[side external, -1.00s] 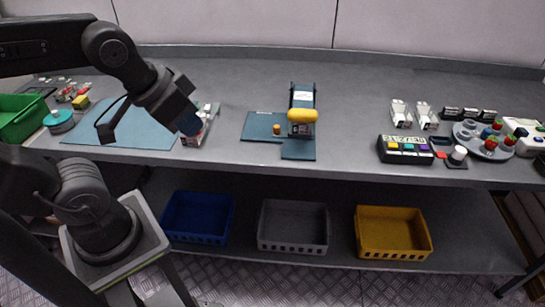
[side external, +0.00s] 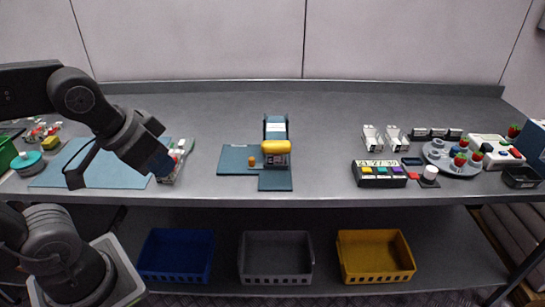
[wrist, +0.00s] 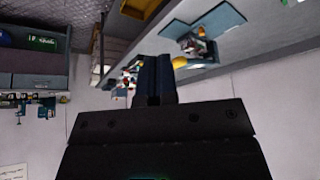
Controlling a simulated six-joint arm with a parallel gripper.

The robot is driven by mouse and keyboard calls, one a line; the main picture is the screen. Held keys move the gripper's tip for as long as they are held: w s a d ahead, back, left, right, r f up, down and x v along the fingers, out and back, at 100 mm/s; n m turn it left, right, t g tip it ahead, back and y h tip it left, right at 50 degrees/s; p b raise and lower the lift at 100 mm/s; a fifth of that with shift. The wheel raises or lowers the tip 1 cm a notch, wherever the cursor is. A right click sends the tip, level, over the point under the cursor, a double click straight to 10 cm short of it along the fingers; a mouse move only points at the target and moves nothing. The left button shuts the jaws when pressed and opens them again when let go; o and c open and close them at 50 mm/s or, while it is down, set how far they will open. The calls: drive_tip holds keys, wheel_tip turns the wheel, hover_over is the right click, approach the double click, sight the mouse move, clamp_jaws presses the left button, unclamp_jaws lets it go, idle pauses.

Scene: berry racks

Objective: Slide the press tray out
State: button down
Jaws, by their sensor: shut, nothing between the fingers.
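The press (side external: 276,130) stands at the middle of the bench, a dark blue upright frame with a yellow bar across its front. It stands on a flat teal base (side external: 275,183). A teal plate with a small orange knob (side external: 252,161) lies to the left of the press; I take it for the press tray, but cannot tell how it joins the base. The press also shows in the wrist view (wrist: 195,45), upper right. My gripper (side external: 161,162) is shut and empty, well left of the press and apart from it. Its dark fingers (wrist: 154,80) sit together in the wrist view.
A white-and-grey rack (side external: 177,160) is close beside my gripper. A pale blue mat (side external: 95,168) lies left. A button box (side external: 380,173) and a round grey tray (side external: 452,170) stand right. Blue, grey and yellow bins (side external: 375,255) sit below. Bench behind the press is clear.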

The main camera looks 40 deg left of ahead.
drive_tip(key=c, duration=1.8)
unclamp_jaws()
drive_tip(key=shift+o, duration=0.8)
drive_tip(key=shift+w+r+n, duration=0.1)
drive_tip(key=shift+w+n, duration=0.15)
drive_tip(key=shift+n, duration=0.05)
drive_tip(key=o, duration=0.5)
drive_tip(key=w+n, duration=0.2)
drive_tip(key=w+a+n, duration=0.1)
drive_tip(key=w+n, duration=0.1)
drive_tip(key=w+n+g, duration=0.1)
drive_tip(key=w+n, duration=0.1)
drive_tip(key=shift+w+a+r+h, duration=0.25)
drive_tip(key=shift+a+r+h, duration=0.05)
drive_tip(key=shift+a+r, duration=0.1)
drive_tip(key=shift+c, duration=0.2)
drive_tip(key=shift+o, duration=0.8)
drive_tip(key=w+a+n, duration=0.2)
drive_tip(key=w+n, duration=0.4)
drive_tip(key=shift+a+f+g+h, duration=0.35)
drive_tip(key=shift+a+g+h, duration=0.05)
drive_tip(key=n+h, duration=0.2)
drive_tip(key=n, duration=1.2)
approach(251, 158)
drive_tip(key=shift+g, duration=0.3)
drive_tip(key=x, duration=0.9)
drive_tip(key=shift+w+d+f, duration=0.1)
drive_tip(key=shift+w+f, duration=0.2)
drive_tip(key=shift+f, duration=0.05)
drive_tip(key=shift+c, duration=0.2)
